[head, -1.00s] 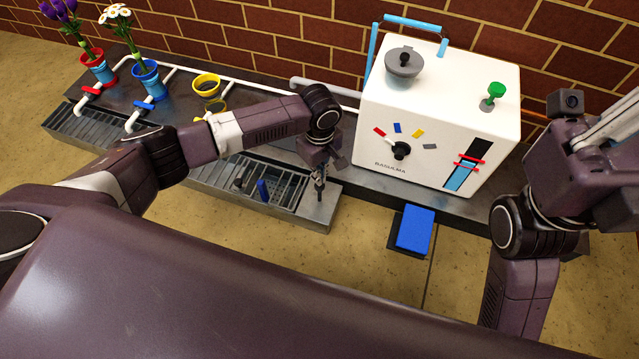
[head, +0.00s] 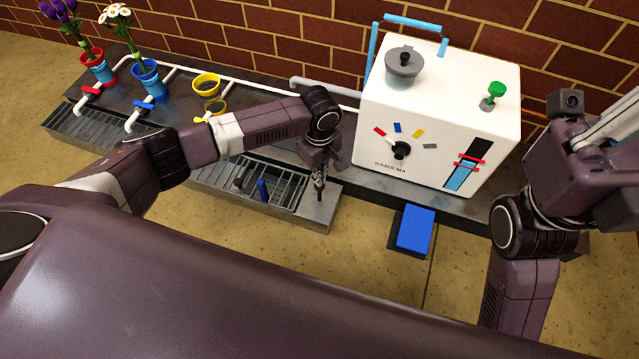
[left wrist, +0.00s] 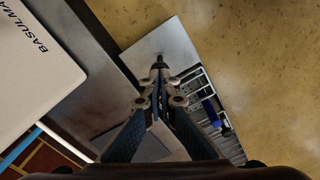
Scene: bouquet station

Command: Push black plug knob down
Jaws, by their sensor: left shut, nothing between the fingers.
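My left gripper (head: 319,188) is shut and empty, pointing down over the flat metal right end of the drain tray (head: 318,215). In the left wrist view its fingers (left wrist: 159,68) meet at a small dark tip over the same metal plate. I cannot tell whether a black plug knob is hidden at that tip, or whether the tip touches the plate. A grey round lid with a black knob (head: 405,57) sits on top of the white machine. My right gripper is not visible; only its arm shows at the right.
The white machine (head: 440,110) has a black dial (head: 400,150) and a green knob (head: 496,90). A blue pedal (head: 414,229) is in front. A blue piece (head: 263,189) stands in the tray's grille. Flower pots (head: 148,80) are at the back left.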

